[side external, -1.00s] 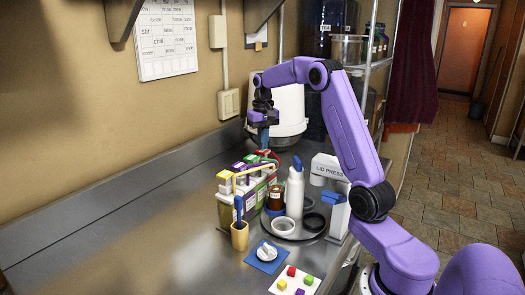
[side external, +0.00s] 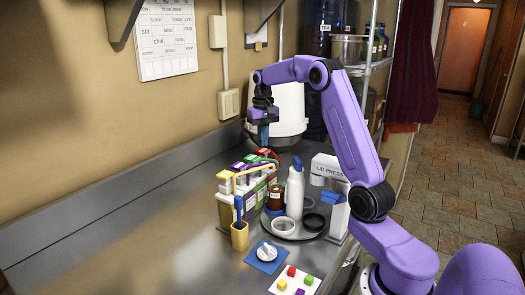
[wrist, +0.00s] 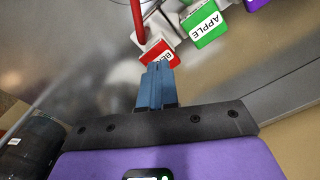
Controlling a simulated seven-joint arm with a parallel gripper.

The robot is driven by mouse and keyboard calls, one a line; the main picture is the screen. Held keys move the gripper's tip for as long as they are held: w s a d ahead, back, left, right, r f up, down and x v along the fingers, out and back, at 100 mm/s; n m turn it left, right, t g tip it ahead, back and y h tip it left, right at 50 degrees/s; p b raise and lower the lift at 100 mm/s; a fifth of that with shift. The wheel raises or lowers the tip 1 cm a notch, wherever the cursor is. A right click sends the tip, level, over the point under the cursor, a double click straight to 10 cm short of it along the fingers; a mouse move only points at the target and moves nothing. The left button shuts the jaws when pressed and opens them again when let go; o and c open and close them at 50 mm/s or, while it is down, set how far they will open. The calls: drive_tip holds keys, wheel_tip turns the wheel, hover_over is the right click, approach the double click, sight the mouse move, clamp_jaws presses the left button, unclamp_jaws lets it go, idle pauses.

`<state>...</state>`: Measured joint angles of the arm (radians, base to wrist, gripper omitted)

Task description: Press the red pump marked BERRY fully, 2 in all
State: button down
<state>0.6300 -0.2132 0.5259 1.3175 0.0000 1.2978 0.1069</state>
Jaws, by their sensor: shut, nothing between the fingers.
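The red pump (side external: 264,152) is at the far end of the row of pump bottles in the side view. In the wrist view its red head (wrist: 155,52) shows the letters "BE", the rest hidden behind my fingers. My gripper (side external: 263,146) is shut and empty, pointing down just over the red pump head. In the wrist view the blue fingertips (wrist: 158,68) overlap the near edge of the red head. Whether they touch it I cannot tell. The pump's red spout (wrist: 138,18) runs away from the head.
The green APPLE pump (wrist: 205,24) stands beside the red one, with purple (side external: 238,167) and yellow (side external: 224,175) pumps further along. A white bottle (side external: 295,192), a round tray and the lid press (side external: 330,168) stand to the right. The left counter is clear.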

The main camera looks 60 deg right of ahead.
sight(263, 150)
drive_tip(key=shift+f, duration=0.15)
drive_tip(key=shift+f, duration=1.7)
drive_tip(key=shift+r, duration=1.9)
drive_tip(key=shift+r, duration=3)
drive_tip(key=shift+a, duration=0.1)
